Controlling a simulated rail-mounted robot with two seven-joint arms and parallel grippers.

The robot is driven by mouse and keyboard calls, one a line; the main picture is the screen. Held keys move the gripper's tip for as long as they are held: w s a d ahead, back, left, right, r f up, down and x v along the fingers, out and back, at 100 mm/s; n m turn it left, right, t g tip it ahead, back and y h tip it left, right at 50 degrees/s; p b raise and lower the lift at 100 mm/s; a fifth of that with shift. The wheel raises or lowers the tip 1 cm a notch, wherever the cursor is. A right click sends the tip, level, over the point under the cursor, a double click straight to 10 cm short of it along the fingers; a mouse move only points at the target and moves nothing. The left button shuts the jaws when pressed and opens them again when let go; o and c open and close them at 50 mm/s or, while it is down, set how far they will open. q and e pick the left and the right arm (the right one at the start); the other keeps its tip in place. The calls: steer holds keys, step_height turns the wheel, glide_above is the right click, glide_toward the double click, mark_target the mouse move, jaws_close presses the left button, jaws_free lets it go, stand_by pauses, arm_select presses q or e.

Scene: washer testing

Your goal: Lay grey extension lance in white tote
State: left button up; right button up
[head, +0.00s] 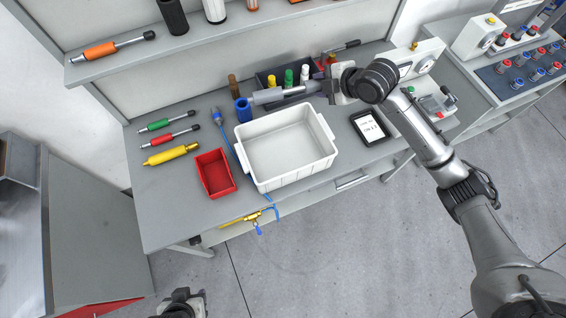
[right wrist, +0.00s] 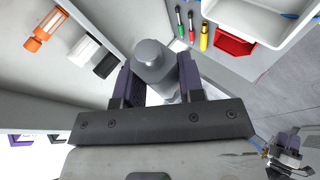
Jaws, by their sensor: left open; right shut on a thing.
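The grey extension lance (head: 284,95) is in my right gripper (head: 329,86) in the head view. It is held roughly level above the back of the bench, pointing left, behind the white tote (head: 298,178). In the right wrist view the lance (right wrist: 154,60) shows as a grey cylinder clamped between the two fingers, end toward the camera. The white tote is empty and upright on the bench; a corner of it shows in the right wrist view (right wrist: 262,20). My left gripper (head: 186,300) is open and empty, low in front of the bench.
A blue cylinder (head: 243,110) stands near the lance's left end. A dark bin (head: 264,78) with several bottles is behind. A red bin (head: 216,173) and green, red and yellow lances lie left of the tote. A tablet (head: 370,127) lies right. A shelf overhangs the back.

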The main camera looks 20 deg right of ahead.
steer(key=w+d+f+n+y+b, duration=0.1)
steer(key=d+f+b, duration=0.25)
steer(key=f, duration=0.35)
steer(key=d+f+n+b, duration=0.1)
steer(key=d+f+b, duration=0.25)
steer(key=f, duration=0.45)
arm_select(q)
step_height(320, 180, down, 8)
steer(key=shift+p, duration=0.45)
arm_select(e)
steer(key=w+a+f, duration=0.1)
steer(key=a+f, duration=1)
steer(key=shift+w+a+f+g, duration=0.15)
steer(key=shift+a+f+g, duration=0.15)
steer(key=shift+g, duration=0.1)
arm_select(q)
steer(key=shift+f, duration=0.2)
arm_select(e)
steer(key=shift+f, duration=0.15)
steer(key=o, duration=1.1)
arm_select(q)
steer(key=shift+f, duration=0.15)
